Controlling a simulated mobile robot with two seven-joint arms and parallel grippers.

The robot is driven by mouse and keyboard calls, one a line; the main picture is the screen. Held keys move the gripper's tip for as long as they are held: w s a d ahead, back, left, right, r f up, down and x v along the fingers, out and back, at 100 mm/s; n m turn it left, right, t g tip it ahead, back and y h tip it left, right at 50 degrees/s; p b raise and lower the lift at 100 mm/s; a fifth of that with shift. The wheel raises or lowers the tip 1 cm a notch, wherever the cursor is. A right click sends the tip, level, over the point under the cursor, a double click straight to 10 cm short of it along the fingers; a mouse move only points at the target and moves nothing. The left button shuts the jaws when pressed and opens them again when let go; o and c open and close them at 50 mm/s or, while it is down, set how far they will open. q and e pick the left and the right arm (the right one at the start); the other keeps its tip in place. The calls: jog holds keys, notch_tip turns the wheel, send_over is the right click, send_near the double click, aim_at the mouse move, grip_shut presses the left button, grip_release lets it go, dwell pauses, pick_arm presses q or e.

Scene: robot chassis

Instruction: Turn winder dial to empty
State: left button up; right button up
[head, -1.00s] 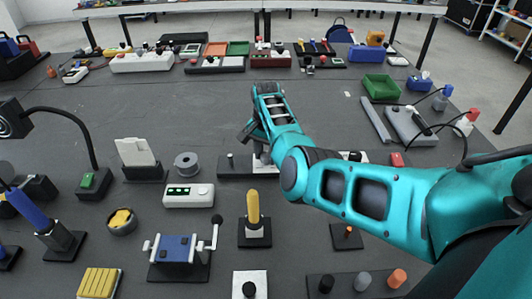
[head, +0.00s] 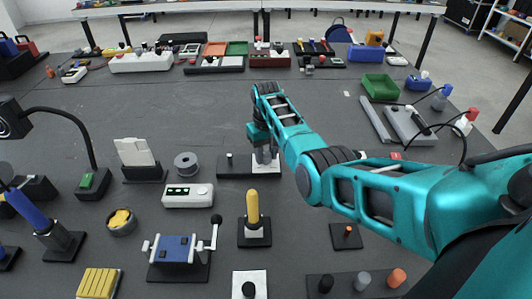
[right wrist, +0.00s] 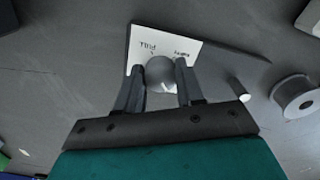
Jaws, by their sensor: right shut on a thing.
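The winder dial is a round grey knob (right wrist: 160,70) on a white plate (right wrist: 143,37) in the right wrist view. The plate bears two upside-down labels, one reading like FULL at left and one like EMPTY at right. A small white patch shows at the knob's lower edge; I cannot tell which label the dial points to. My right gripper (right wrist: 162,76) has its fingers on either side of the knob, shut on it. My left gripper is not in view.
A short peg (head: 229,159) stands on the base left of the gripper, and a grey spool (head: 186,161) lies further left. A yellow-handled lever (head: 252,207) and a blue cranked device (head: 177,248) stand nearer. Bare dark tabletop lies beyond the gripper.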

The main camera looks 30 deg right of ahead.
aim_at(267, 154)
jog(key=n, duration=0.4)
jog(key=shift+n, duration=0.3)
jog(key=n, duration=0.4)
jog(key=shift+d+n, duration=0.1)
jog(key=shift+n, duration=0.2)
jog(key=n, duration=0.4)
jog(key=shift+w+d+n, duration=0.1)
jog(key=shift+n, duration=2.4)
jog(key=shift+r, duration=0.1)
jog(key=o, duration=1)
jog(key=shift+o, duration=0.2)
notch_tip(267, 154, up, 13)
